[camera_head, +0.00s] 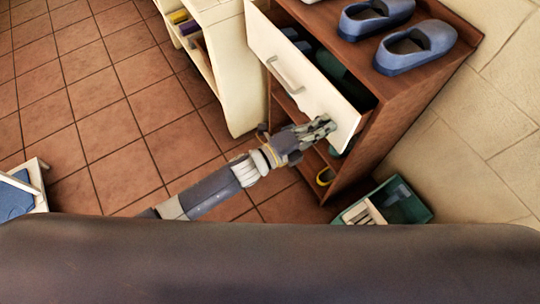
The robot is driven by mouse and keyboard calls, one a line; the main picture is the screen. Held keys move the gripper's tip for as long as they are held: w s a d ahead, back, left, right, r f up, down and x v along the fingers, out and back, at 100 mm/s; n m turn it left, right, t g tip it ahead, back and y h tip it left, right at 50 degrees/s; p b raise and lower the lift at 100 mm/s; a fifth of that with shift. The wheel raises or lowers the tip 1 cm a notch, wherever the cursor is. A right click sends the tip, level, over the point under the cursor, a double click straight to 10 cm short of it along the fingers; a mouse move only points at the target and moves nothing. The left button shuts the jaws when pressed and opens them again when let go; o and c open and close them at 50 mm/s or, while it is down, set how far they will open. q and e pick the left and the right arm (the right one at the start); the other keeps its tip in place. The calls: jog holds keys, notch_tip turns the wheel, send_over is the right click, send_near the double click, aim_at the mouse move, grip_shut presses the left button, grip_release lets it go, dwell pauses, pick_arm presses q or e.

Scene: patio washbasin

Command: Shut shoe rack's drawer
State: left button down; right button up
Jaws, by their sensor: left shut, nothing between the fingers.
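The shoe rack (420,121) is a brown wooden cabinet at the right of the head view. Its drawer, with a cream front (301,76) and a pale bar handle (285,76), is pulled out, and dark items show inside. My left gripper (329,125) is shut and empty, at the lower right part of the drawer front, well below the handle. It overlaps the front in the picture; I cannot tell whether it touches. My right gripper is not in view.
A pair of blue shoes (417,46) stands on top of the rack. A green crate (408,207) sits on the floor beside it. A cream shelf unit (236,84) stands close to the drawer's left.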

pick_arm(q)
jog(key=b+x, duration=0.1)
jog(key=x, duration=0.4)
jog(key=shift+f+b, duration=0.1)
jog(key=shift+b, duration=0.25)
jog(key=shift+b+x, duration=0.4)
jog(key=shift+x, duration=0.75)
jog(key=shift+r, duration=0.25)
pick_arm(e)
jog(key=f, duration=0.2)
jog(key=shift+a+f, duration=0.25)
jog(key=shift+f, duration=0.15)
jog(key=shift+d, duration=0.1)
pick_arm(q)
jog(key=shift+r, duration=0.1)
jog(key=shift+a, duration=0.1)
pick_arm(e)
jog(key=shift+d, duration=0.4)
